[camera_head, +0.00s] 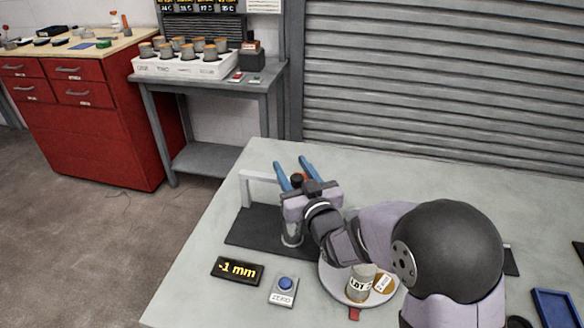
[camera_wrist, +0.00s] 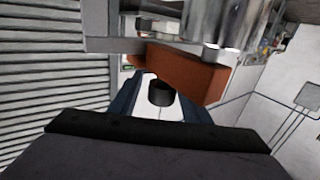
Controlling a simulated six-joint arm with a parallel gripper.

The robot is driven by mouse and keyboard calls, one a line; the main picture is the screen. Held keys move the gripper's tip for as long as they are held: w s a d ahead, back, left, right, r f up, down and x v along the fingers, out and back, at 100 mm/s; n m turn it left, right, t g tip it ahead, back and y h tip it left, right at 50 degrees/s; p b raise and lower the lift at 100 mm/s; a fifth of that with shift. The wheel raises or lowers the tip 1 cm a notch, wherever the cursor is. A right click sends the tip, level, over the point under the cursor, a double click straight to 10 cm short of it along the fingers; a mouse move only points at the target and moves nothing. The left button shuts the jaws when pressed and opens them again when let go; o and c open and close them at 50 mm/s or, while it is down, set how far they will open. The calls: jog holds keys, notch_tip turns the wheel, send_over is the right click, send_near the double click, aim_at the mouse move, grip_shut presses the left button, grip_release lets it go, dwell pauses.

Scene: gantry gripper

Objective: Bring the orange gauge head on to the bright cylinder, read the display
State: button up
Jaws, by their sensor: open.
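The orange gauge head (camera_wrist: 185,72) is a block in the wrist view, right by the bright cylinder (camera_wrist: 222,25); I cannot tell whether they touch. In the head view only a sliver of orange shows behind my gripper (camera_head: 297,168), and the shiny cylinder (camera_head: 291,238) stands upright below it. My gripper is open, its blue fingers on either side of a black knob (camera_wrist: 160,93), which also shows in the head view (camera_head: 297,180). My wrist hides most of the gauge. The black display (camera_head: 238,270) reads "-1 mm" in yellow.
A blue ZERO button (camera_head: 285,284) sits right of the display. A round grey plate (camera_head: 330,290) holds a labelled pot (camera_head: 360,284) and a tan disc. A blue tray (camera_head: 556,308) lies at the right. The table's back right is clear; a shutter stands behind.

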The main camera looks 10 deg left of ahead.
aim_at(300, 181)
jog(key=shift+b+v, duration=0.7)
jog(key=shift+v, duration=2.9)
notch_tip(300, 181, up, 7)
jog(key=w+d+m+t, duration=0.1)
jog(key=w+d+t, duration=0.1)
jog(key=w, duration=0.1)
jog(key=s+d+f+m+g+h+p, duration=0.2)
jog(key=d+f+g+h+p, duration=0.2)
jog(key=d, duration=0.5)
jog(key=s+d+f+m+g+h+p, duration=0.1)
jog(key=d+f+m+g+h+p, duration=0.25)
jog(key=d, duration=0.55)
jog(key=s+d+f+g+p, duration=0.1)
jog(key=s+d+g+p, duration=0.1)
jog(key=s, duration=0.6)
jog(key=s+d+f+g+h+p, duration=0.1)
jog(key=s+d+g+p, duration=0.1)
jog(key=s+g, duration=0.2)
jog(key=s+d+f+g+h+p, duration=0.1)
jog(key=s+d+f+g+p, duration=0.1)
jog(key=s, duration=0.9)
jog(key=shift+s+g, duration=0.3)
jog(key=shift+g, duration=0.45)
jog(key=shift+h, duration=0.25)
